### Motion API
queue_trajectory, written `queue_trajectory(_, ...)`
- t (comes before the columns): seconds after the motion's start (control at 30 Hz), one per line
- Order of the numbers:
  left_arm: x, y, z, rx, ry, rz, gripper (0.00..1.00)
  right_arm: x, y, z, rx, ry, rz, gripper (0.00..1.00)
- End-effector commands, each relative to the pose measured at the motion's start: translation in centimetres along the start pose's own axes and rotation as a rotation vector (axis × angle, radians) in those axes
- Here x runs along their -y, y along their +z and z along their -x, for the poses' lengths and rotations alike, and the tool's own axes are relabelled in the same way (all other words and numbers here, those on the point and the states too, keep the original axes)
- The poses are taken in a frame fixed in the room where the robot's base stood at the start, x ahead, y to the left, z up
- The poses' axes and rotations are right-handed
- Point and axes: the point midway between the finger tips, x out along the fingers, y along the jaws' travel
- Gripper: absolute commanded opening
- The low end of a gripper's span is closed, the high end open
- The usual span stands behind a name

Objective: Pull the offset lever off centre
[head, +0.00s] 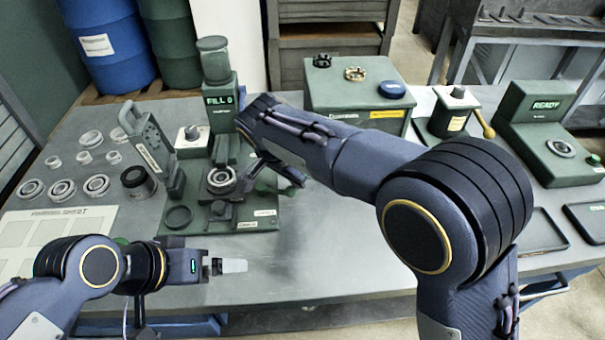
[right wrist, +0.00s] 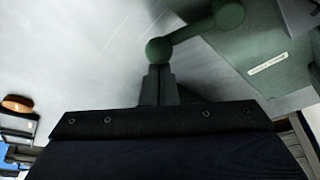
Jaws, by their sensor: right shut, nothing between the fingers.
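The offset lever (right wrist: 193,32) is a green bar with a ball at each end, seen at the top of the right wrist view. It joins the green grinder base (right wrist: 265,68). My right gripper (right wrist: 160,74) is shut and empty, its fingertips close to the lever's near ball; I cannot tell whether they touch. In the head view the grinder (head: 222,182) stands left of centre, with my right arm reaching over its right side and partly hiding it. My left gripper (head: 230,266) is over the front of the table, apart from the grinder; its finger gap cannot be made out.
Several metal rings (head: 62,190) and a pale mat (head: 45,235) lie at the left. A green box (head: 345,92) with small parts stands behind my right arm. A READY station (head: 545,135) stands at the right. The front middle of the table (head: 335,255) is clear.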

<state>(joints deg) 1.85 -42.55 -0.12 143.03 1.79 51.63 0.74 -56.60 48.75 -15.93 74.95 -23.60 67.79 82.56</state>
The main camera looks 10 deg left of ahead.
Motion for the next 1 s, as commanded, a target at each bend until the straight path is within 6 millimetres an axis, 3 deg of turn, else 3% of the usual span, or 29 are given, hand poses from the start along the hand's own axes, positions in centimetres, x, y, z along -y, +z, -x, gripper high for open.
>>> queue_trajectory(0.43,0.1,0.1,-0.1,0.0,0.0,0.0,1.0,0.3,1.3,0.5,0.001,-0.01,0.026,0.0)
queue_trajectory(0.87,0.1,0.1,-0.1,0.0,0.0,0.0,1.0,0.3,1.3,0.5,0.001,-0.011,0.026,0.0)
queue_trajectory(1.0,0.0,0.0,0.0,0.0,0.0,0.0,1.0,0.1,0.5,0.4,0.001,-0.01,0.023,0.0)
